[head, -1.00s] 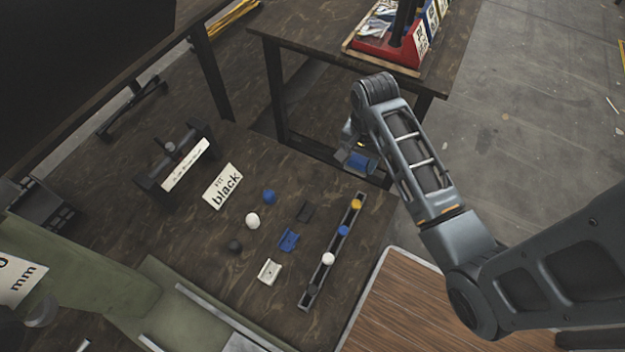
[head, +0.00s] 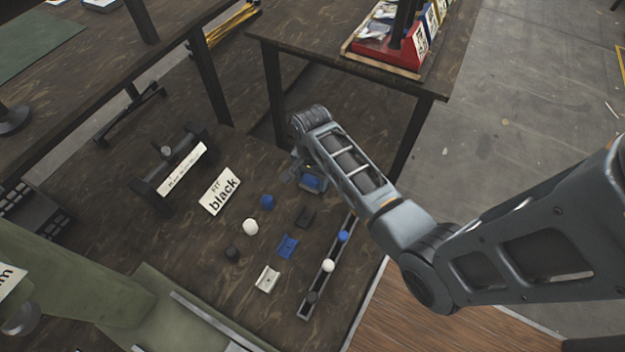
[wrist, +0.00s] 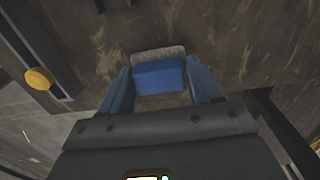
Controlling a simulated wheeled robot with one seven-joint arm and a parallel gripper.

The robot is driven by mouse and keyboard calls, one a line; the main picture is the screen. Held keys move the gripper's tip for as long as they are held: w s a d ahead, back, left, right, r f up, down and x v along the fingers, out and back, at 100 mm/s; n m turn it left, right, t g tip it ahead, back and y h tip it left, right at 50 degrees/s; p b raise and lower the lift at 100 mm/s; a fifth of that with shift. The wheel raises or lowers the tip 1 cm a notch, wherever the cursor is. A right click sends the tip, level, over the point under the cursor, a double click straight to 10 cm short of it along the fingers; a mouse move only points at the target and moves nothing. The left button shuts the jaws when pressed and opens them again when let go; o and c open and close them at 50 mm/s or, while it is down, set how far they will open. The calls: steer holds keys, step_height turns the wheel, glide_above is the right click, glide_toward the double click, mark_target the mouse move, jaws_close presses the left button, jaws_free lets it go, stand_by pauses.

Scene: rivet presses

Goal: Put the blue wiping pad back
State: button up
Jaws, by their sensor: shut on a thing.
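The blue wiping pad (wrist: 160,77) sits between the two fingers of my gripper (wrist: 160,88) in the wrist view, with a pale grey strip along its far edge. My gripper is shut on it. In the head view the pad (head: 312,182) shows below my gripper (head: 302,174), over the far right part of the dark bench (head: 190,255), behind the small blocks. I cannot tell how high above the bench the pad is.
A card reading "black" (head: 220,191) lies left of my gripper. Blue (head: 267,201), white (head: 250,227) and black knobs stand nearer, beside small blocks (head: 287,246). A narrow rail (head: 313,290) holds knobs; its yellow knob (wrist: 38,78) shows in the wrist view. A dark fixture (head: 172,170) stands left.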

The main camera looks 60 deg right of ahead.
steer(key=shift+f, duration=0.7)
steer(key=shift+f, duration=0.15)
steer(key=o, duration=0.9)
steer(key=shift+o, duration=0.2)
